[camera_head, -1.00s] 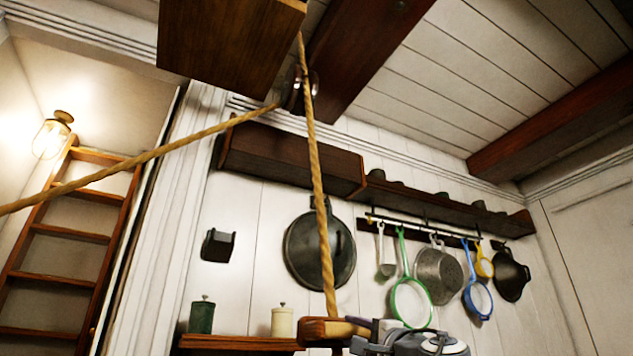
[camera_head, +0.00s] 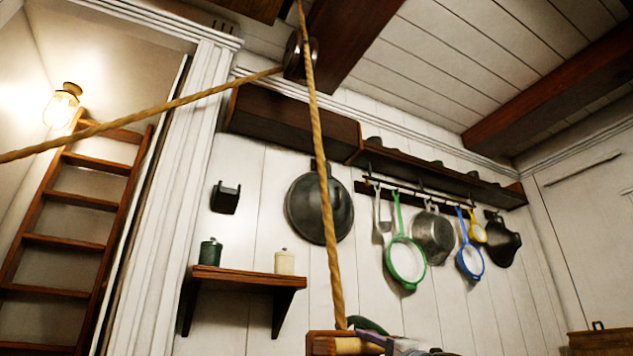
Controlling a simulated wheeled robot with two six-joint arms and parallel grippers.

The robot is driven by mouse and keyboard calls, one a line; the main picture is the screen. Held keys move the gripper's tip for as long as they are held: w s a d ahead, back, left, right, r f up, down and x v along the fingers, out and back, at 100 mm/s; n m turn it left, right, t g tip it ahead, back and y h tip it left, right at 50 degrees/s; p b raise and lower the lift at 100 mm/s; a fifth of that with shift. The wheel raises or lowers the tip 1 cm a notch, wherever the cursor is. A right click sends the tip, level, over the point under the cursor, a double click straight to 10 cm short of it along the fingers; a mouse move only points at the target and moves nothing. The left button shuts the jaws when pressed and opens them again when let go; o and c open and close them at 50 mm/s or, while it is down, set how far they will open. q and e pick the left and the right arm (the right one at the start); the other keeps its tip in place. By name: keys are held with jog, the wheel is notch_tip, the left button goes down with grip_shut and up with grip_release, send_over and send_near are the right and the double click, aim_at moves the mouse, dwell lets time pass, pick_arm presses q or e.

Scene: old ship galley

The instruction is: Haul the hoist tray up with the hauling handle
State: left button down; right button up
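Another stretch of rope (camera_head: 150,113) slants from the pulley to the left edge. My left gripper is out of view.
A wall shelf (camera_head: 240,280) with two canisters stands left of the rope. Pans and strainers hang at right, including a green-rimmed strainer (camera_head: 406,260). A ladder (camera_head: 75,230) and lit lamp (camera_head: 62,105) are at left. A basket (camera_head: 600,342) sits at lower right.

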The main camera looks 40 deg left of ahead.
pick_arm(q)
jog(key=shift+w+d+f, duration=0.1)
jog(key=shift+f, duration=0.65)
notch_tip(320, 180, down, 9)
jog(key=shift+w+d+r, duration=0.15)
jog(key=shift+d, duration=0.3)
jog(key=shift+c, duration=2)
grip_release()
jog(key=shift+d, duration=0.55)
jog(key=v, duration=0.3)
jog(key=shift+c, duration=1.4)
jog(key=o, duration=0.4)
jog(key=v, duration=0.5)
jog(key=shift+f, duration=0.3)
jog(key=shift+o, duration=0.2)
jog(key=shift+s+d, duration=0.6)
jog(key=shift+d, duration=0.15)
